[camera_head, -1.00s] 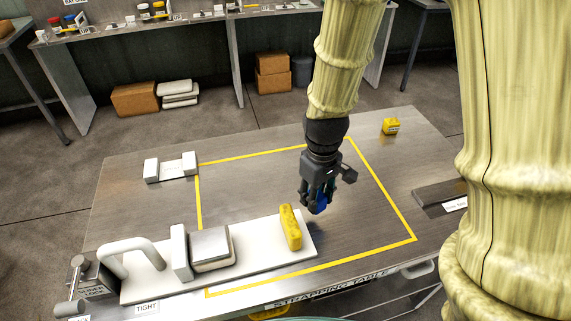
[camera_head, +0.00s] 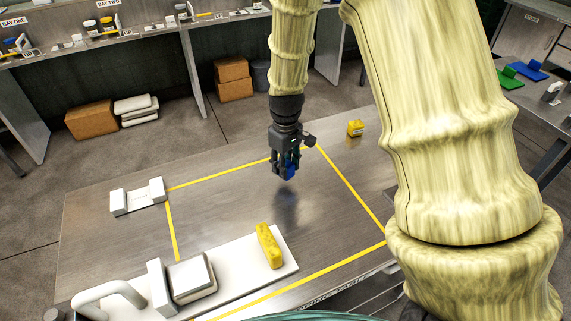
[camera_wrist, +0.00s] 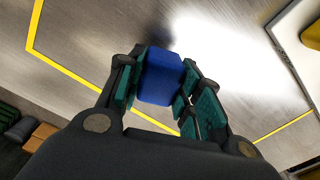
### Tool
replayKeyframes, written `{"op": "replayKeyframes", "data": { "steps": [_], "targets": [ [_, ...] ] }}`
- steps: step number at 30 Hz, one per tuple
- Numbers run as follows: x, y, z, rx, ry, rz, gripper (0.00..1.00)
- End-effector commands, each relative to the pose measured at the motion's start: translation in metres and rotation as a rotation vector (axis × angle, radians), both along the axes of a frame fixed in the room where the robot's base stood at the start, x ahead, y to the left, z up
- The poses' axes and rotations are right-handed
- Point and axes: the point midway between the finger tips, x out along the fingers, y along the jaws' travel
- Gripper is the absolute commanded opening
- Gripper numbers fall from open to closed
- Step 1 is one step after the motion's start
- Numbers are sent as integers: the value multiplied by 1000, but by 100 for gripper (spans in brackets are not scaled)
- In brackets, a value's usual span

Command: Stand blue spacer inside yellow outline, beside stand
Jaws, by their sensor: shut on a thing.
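My gripper (camera_head: 287,170) is shut on the blue spacer (camera_head: 291,171). It holds the spacer over the table, within the far part of the yellow outline (camera_head: 349,188) as seen in the head view. In the wrist view the blue spacer (camera_wrist: 161,77) sits between the green finger pads. The spacer seems to be above the steel top, with a dark reflection below it; the exact gap cannot be told. The white stand (camera_head: 285,265) lies along the near side and crosses into the outline. It carries a yellow block (camera_head: 268,246) and a pale square block (camera_head: 191,279).
A white bracket (camera_head: 138,197) stands left of the outline. A small yellow block (camera_head: 355,128) lies at the table's far right. The steel top inside the outline (camera_head: 230,205) is mostly clear. Benches stand behind, and another table with blue and green items stands at right.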

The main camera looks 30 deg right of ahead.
Motion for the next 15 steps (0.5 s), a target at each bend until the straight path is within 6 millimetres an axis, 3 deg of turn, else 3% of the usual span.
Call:
{"op": "replayKeyframes", "data": {
  "steps": [6,15],
  "targets": [
    [21,-11,-2,0,0,0,11],
    [22,-12,-17,0,2,0,11]
  ]
}}
